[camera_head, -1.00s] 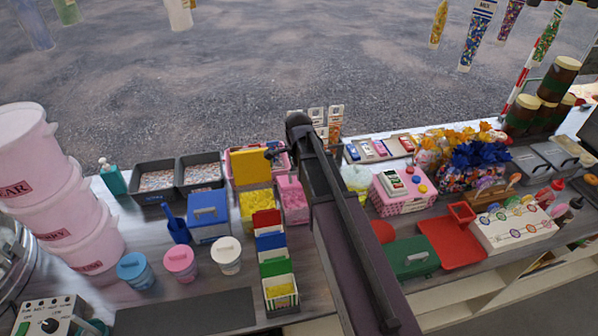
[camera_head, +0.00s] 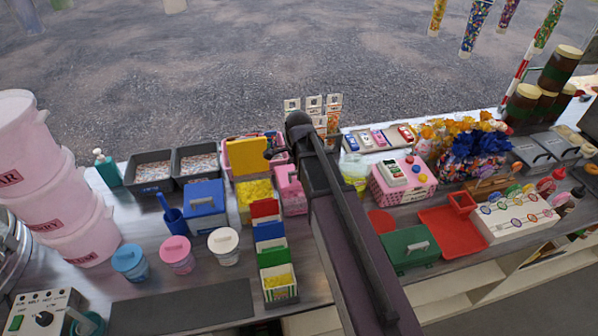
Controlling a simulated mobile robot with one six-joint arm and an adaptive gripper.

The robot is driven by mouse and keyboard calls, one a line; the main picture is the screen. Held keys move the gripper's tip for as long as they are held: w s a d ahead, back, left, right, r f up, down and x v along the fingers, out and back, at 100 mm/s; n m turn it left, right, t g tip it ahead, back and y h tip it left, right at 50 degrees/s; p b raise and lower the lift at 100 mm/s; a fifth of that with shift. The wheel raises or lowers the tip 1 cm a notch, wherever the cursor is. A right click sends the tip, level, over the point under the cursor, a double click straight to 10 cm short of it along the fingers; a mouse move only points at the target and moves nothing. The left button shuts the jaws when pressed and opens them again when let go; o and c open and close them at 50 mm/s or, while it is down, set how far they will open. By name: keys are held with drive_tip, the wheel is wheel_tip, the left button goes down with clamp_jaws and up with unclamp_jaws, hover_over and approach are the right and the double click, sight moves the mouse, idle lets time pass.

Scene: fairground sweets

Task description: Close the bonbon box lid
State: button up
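A yellow lid (camera_head: 247,154) stands raised behind an open bin of yellow sweets (camera_head: 257,190), left of my arm. A pink bin (camera_head: 291,196) stands right beside it, close to my arm; whether its top is covered is hard to tell. Several small boxes stand in a row in front, with raised red (camera_head: 265,209), blue (camera_head: 269,231) and green (camera_head: 275,257) lids. I cannot tell which is the bonbon box. My gripper (camera_head: 273,153) shows only as a small dark shape near the yellow lid and pink bin; its fingers are not clear.
A blue lidded bin (camera_head: 205,207) stands left of the yellow one. Blue, pink and white tubs (camera_head: 224,245) stand in front. A green case (camera_head: 409,252) and red tray (camera_head: 452,240) lie right of my arm. A dark mat (camera_head: 182,306) lies clear at the front.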

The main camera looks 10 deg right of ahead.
drive_tip(key=shift+f, duration=0.1)
drive_tip(key=shift+s+f+b, duration=0.45)
drive_tip(key=shift+f+b, duration=0.25)
drive_tip(key=shift+b, duration=0.1)
drive_tip(key=shift+s+f+b, duration=0.4)
drive_tip(key=shift+f+b, duration=0.3)
drive_tip(key=shift+b, duration=0.05)
drive_tip(key=shift+c, duration=0.3)
drive_tip(key=o, duration=0.8)
drive_tip(key=shift+r, duration=0.1)
wheel_tip(320, 180, up, 13)
drive_tip(key=p, duration=1.3)
